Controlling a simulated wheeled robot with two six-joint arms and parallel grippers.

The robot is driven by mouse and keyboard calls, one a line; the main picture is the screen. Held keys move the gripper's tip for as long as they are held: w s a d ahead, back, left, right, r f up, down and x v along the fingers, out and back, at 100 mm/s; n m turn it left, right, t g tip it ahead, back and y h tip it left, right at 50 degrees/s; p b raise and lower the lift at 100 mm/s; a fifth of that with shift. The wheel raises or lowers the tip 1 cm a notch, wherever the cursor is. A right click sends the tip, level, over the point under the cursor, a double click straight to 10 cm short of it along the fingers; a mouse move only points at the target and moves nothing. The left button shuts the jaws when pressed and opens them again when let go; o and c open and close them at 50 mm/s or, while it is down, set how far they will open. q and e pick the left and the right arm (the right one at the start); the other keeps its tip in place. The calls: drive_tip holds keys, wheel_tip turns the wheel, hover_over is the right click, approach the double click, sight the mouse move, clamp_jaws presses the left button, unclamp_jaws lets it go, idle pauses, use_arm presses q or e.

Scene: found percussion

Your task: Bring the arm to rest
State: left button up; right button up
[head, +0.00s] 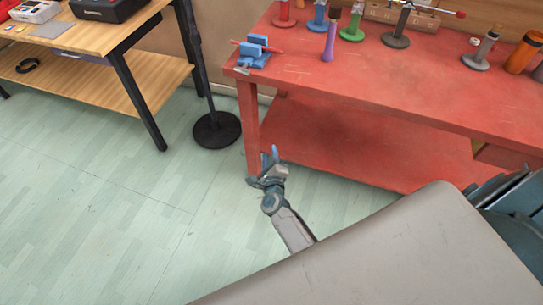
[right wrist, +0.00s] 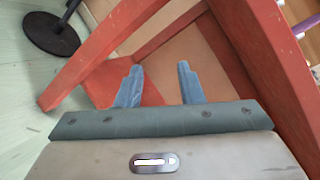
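My right gripper (head: 270,157) is in the head view, low in front of the left leg of the red workbench. In the right wrist view its two blue fingers (right wrist: 159,80) stand apart with nothing between them, so it is open and empty. Behind the fingers are the bench's red legs and lower shelf. Whether the gripper touches the bench cannot be told. My left gripper is not in view.
The red workbench (head: 420,105) carries a blue vise (head: 254,52) and several coloured stands. A black round stand base (head: 216,130) is on the floor, left of my gripper. A wooden table (head: 85,38) stands at upper left. The floor at left is clear.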

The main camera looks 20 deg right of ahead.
idle(0.3)
